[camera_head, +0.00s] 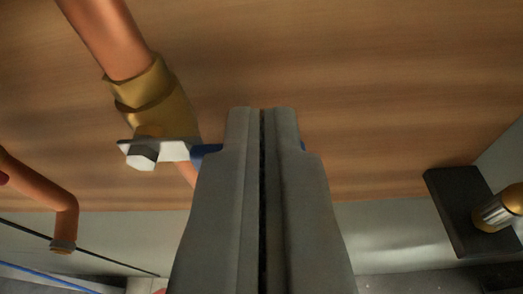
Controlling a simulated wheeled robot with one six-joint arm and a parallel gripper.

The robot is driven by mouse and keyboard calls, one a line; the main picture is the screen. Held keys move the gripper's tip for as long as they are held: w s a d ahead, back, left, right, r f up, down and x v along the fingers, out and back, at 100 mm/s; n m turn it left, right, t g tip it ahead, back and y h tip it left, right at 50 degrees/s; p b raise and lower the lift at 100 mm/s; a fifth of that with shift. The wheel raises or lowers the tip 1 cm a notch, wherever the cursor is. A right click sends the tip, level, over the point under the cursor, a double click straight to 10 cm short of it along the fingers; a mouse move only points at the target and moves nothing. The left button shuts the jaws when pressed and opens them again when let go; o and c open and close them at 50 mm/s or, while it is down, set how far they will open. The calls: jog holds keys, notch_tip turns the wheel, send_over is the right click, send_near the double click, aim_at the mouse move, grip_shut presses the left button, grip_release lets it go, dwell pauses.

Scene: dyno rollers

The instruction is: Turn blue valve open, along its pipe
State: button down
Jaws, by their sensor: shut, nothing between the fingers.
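The valve has a brass body (160,98) on a copper pipe (106,38) at the upper left. A hex nut (142,157) holds a pale metal lever plate (173,150). The blue handle (205,151) runs right from this plate and passes behind my gripper, with a small bit of blue showing on the gripper's right side. The handle lies across the pipe's slanting line. My gripper (262,112) is shut and empty, in front of the handle. Most of the handle is hidden, and I cannot tell whether the fingers touch it.
A wooden board (390,90) fills the background. A bent copper pipe (66,212) is at the lower left. A dark block (452,215) with a brass and metal fitting (498,209) is at the right. A thin blue line (45,277) crosses the bottom left.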

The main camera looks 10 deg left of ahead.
notch_tip(320, 180, down, 8)
jog(key=a+m+t+y, duration=0.1)
jog(key=a+m+y, duration=0.1)
jog(key=m, duration=0.9)
jog(key=shift+r+m+t+y, duration=0.2)
jog(key=shift+m+t+y, duration=0.1)
jog(key=shift+y, duration=0.5)
jog(key=shift+a, duration=0.25)
